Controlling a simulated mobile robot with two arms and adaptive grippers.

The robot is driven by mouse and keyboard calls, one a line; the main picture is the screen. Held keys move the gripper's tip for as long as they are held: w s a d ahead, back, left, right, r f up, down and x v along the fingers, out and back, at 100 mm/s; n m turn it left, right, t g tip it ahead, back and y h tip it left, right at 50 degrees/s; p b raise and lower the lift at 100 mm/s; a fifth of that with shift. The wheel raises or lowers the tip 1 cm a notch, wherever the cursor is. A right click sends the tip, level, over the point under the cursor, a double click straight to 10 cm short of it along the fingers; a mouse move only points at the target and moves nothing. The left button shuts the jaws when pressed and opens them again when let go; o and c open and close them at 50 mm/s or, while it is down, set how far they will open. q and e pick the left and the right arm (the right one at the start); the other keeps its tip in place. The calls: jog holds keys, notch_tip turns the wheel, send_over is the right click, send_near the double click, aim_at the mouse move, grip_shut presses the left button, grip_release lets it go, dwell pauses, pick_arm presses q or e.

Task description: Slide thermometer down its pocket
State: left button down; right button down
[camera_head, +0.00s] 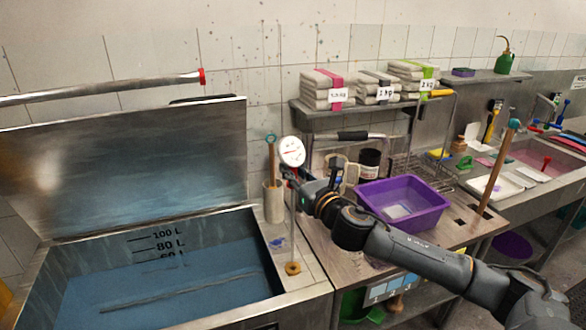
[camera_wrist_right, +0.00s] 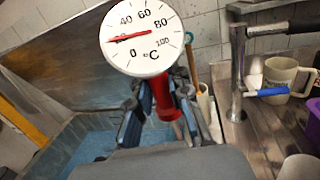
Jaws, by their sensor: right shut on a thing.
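The thermometer has a round white dial (camera_head: 291,151) with a red needle. Its dial also shows large in the right wrist view (camera_wrist_right: 142,42), with a red neck below it. My right gripper (camera_head: 289,174) is shut on the thermometer just below the dial. The thin stem hangs about upright above the steel rim of the vat. A brass-coloured ring (camera_head: 292,268), which looks like the pocket's mouth, sits on that rim under the stem. I cannot tell whether the stem's tip is inside the ring or just above it. My left gripper is not in view.
The open steel vat (camera_head: 240,222) holds blue liquid, its lid (camera_head: 120,170) raised behind. A pale holder (camera_head: 274,203) with a wooden stick stands close to the stem. A purple tub (camera_head: 430,220) is on the bench at right. A shelf with folded cloth stacks (camera_head: 328,90) is behind.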

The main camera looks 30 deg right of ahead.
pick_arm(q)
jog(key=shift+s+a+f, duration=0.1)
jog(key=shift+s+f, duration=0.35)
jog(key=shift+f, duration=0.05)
pick_arm(e)
jog(key=shift+f, duration=0.5)
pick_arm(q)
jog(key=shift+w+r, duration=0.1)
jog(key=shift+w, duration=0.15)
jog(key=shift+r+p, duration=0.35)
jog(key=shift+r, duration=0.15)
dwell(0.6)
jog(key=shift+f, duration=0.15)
pick_arm(e)
jog(key=shift+f, duration=0.1)
